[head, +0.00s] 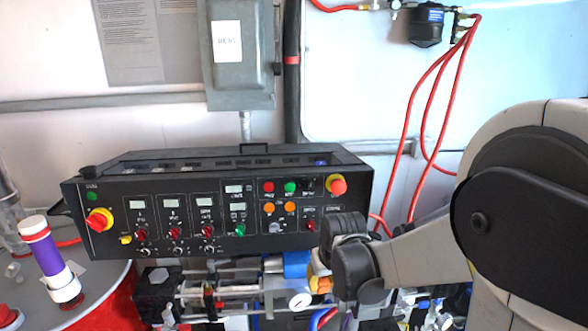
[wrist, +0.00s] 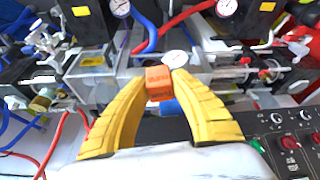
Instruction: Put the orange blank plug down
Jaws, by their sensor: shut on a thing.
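The orange blank plug (wrist: 158,83) is a small orange block between the tips of my gripper's (wrist: 160,84) two yellow fingers in the wrist view. My gripper is shut on it. Just beyond the plug are a grey metal block and a round white gauge (wrist: 176,60). I cannot tell whether the plug touches the block. In the head view, a bit of orange (head: 325,284) shows beside my wrist, below the black control panel (head: 220,205); most of my gripper is hidden there.
Clear tubes and metal fittings (head: 225,293) lie below the panel. The panel's knobs (wrist: 288,142) are close on the right in the wrist view. Red hoses (head: 412,120) hang at the right. A white and purple cylinder (head: 46,255) stands on a red drum at the left.

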